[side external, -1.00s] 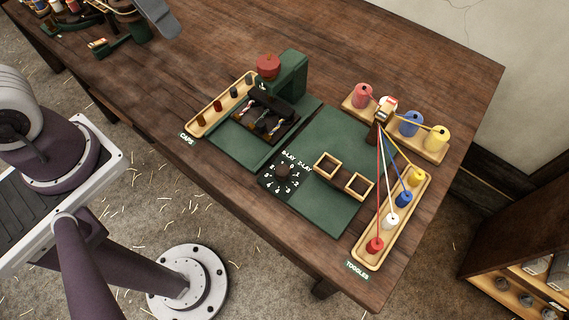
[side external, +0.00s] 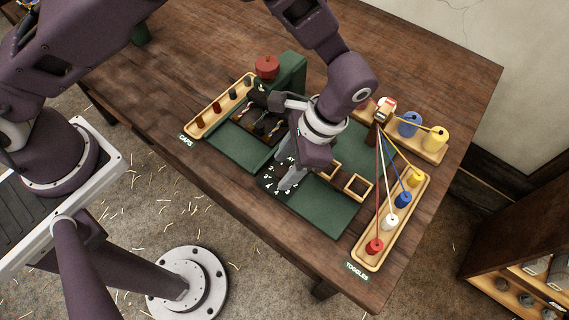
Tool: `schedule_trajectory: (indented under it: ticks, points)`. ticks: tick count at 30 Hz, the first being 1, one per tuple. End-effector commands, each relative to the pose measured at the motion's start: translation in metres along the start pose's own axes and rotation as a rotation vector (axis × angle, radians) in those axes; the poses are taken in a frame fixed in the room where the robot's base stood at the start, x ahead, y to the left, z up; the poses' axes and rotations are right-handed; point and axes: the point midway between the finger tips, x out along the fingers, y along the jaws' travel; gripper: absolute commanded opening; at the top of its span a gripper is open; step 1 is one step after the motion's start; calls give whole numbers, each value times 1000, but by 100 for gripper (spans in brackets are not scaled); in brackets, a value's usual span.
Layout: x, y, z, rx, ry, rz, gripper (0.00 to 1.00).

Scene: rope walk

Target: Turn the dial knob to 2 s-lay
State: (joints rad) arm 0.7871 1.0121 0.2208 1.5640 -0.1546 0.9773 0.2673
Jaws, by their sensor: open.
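The black dial plate (side external: 266,183) with white numbers lies on the left part of the green board, near the table's front edge. My gripper (side external: 285,186) points down over the middle of the plate, where the dial knob is. The knob is hidden behind my gripper, so I cannot tell its setting or whether the fingers touch it. The fingers are open. Most of the lettering along the plate's upper edge is covered by my wrist.
A green press with a red knob (side external: 266,67) and a tray of caps (side external: 222,107) stand to the left. Two square wooden frames (side external: 357,187) are right of the dial. The toggles tray (side external: 395,219) and taut coloured cords are farther right. Spools (side external: 434,140) stand behind.

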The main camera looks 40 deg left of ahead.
Motion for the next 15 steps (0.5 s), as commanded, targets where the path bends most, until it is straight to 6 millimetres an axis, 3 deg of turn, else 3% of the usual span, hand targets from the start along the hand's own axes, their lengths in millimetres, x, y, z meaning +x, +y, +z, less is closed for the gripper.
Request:
schedule_trajectory:
  ticks: [9,15]
  points:
    - [8,0,0,-1,2,0,50]
    - [8,0,0,-1,2,0,13]
